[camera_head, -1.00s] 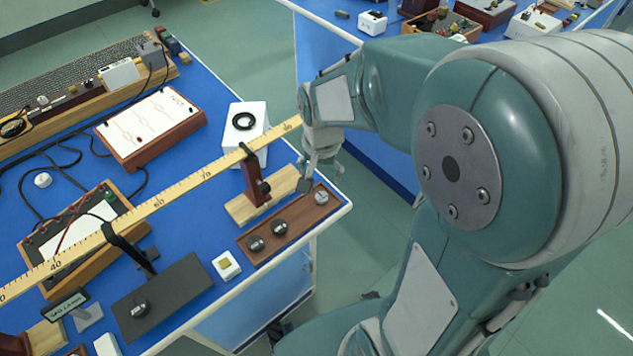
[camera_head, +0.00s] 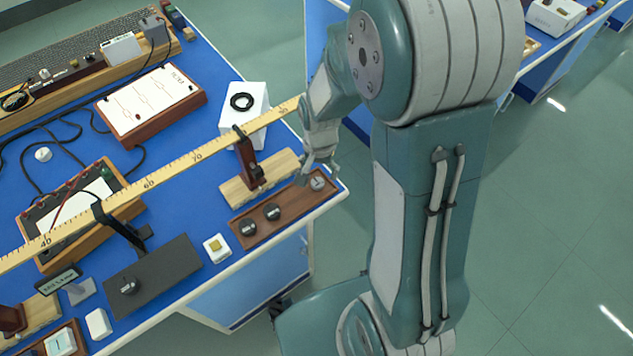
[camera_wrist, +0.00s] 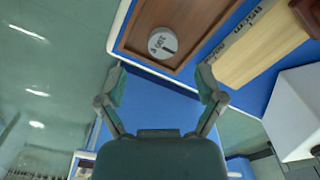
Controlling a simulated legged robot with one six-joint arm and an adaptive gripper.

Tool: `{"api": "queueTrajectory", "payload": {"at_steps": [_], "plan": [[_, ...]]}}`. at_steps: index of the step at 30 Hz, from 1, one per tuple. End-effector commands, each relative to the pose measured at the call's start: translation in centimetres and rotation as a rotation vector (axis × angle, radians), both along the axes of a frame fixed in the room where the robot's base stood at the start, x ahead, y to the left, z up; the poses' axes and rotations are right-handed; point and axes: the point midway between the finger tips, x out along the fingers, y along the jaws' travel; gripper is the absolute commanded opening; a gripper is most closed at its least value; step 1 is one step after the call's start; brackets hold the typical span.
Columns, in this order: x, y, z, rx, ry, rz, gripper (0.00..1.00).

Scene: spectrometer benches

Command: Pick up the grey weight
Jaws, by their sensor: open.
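The grey weight (camera_head: 318,184) is a small round disc with dark marking, at the right end of a brown wooden tray (camera_head: 293,201). In the wrist view the grey weight (camera_wrist: 162,42) lies in the tray's near corner, just ahead of the fingertips. My gripper (camera_wrist: 160,82) is open with nothing between its fingers. In the head view my gripper (camera_head: 318,164) hangs just above and beside the weight, not visibly touching it.
A wooden stand (camera_head: 251,172) bearing a long yellow ruler (camera_head: 171,172) stands close behind the tray. A white box (camera_head: 254,101) with a black ring is behind it. The blue bench's edge runs close in front.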

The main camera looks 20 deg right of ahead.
Motion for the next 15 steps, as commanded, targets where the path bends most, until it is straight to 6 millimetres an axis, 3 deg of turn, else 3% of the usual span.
{"api": "queueTrajectory", "payload": {"at_steps": [7, 15], "plan": [[0.1, 0.6, -3.7, -0.005, 0.005, 0.000, 0.86], [0.2, 0.5, -4.4, -0.004, 0.001, 0.000, 0.86]]}}
